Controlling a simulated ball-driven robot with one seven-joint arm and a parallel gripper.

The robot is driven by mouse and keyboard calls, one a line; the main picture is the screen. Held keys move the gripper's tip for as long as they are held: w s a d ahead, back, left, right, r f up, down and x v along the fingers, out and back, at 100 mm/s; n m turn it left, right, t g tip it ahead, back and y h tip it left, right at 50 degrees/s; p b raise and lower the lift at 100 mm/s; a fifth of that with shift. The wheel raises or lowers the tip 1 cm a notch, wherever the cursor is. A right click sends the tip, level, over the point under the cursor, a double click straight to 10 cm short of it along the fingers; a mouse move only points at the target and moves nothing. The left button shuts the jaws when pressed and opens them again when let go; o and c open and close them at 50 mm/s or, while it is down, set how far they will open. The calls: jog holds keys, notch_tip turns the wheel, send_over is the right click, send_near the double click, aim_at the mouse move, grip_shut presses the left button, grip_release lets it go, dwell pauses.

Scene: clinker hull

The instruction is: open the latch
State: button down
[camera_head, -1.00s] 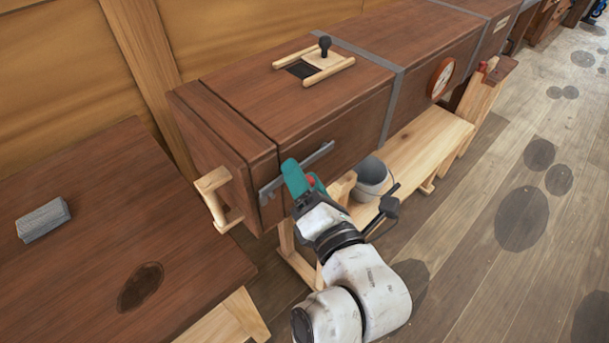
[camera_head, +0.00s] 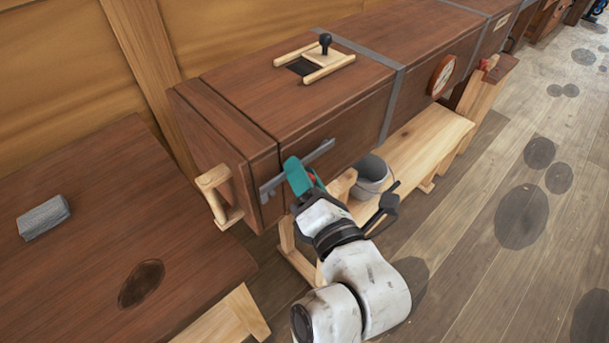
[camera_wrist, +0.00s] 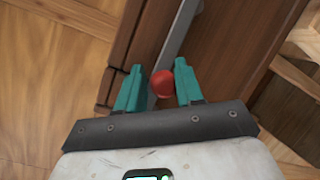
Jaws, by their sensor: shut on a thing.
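The latch is a flat grey bar (camera_head: 323,152) on the front side of the long brown wooden chest. It crosses the seam near the chest's left end, and it also shows in the wrist view (camera_wrist: 179,32). A red knob (camera_wrist: 162,83) sits at the near end of the bar in the wrist view. My gripper (camera_wrist: 158,85) has its teal fingers on both sides of the knob and is shut on it.
A pale wooden handle (camera_head: 213,197) sticks out of the chest's left end. A sliding wooden frame with a dark knob (camera_head: 325,42) is on top. A grey bucket (camera_head: 371,175) stands on the bench to the right. A grey block (camera_head: 43,217) lies on the left table.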

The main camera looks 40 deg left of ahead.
jog(key=shift+w+d+r+m+h+p, duration=0.1)
jog(key=shift+w+m+h+p, duration=0.1)
jog(key=shift+m+h+p, duration=0.3)
dwell(0.4)
